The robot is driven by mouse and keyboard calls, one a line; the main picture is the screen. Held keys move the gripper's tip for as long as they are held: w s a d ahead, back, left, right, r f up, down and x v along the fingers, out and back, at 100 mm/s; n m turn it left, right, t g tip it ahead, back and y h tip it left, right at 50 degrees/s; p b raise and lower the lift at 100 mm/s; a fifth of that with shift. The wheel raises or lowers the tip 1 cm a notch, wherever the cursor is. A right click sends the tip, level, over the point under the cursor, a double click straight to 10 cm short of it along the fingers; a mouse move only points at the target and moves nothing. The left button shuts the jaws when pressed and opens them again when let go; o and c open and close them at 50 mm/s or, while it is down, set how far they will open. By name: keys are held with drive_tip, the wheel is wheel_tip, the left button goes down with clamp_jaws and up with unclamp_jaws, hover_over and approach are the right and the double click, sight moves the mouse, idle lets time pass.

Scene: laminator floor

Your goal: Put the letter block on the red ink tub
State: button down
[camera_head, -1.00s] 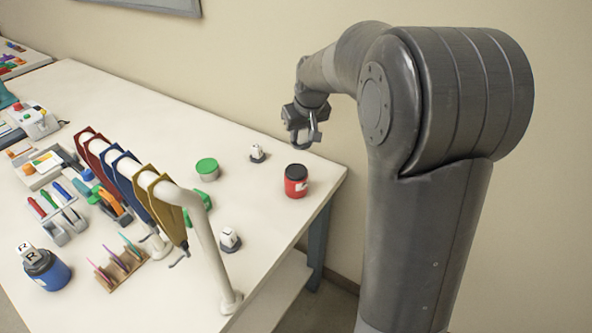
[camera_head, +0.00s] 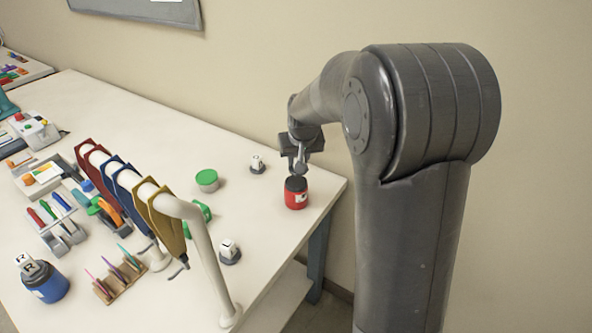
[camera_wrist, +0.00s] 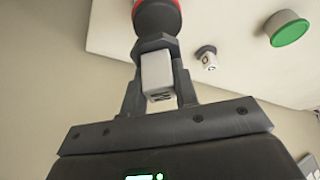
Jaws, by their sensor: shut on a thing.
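The red ink tub (camera_head: 296,199) with its black lid stands near the table's right corner. In the wrist view its red side (camera_wrist: 138,7) and dark lid show at the top, just beyond the fingertips. My gripper (camera_head: 299,167) is right above the tub, pointing down. In the wrist view my gripper (camera_wrist: 154,62) is shut on a white letter block (camera_wrist: 157,78) with a dark letter on it. In the head view the block is hidden by my gripper. Whether the block touches the lid I cannot tell.
Other letter blocks stand on dark bases behind (camera_head: 257,163) and in front (camera_head: 229,250) of the tub. A green-lidded tub (camera_head: 207,179) is to the left. A blue tub (camera_head: 48,284) carries an R block (camera_head: 31,266). A white rail (camera_head: 207,255) with coloured holders stands on the left.

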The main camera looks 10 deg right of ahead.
drive_tip(key=shift+w+a+f, duration=0.2)
drive_tip(key=shift+a+f, duration=0.1)
drive_tip(key=shift+f, duration=1.85)
drive_tip(key=c, duration=1.1)
unclamp_jaws()
drive_tip(key=shift+f, duration=0.15)
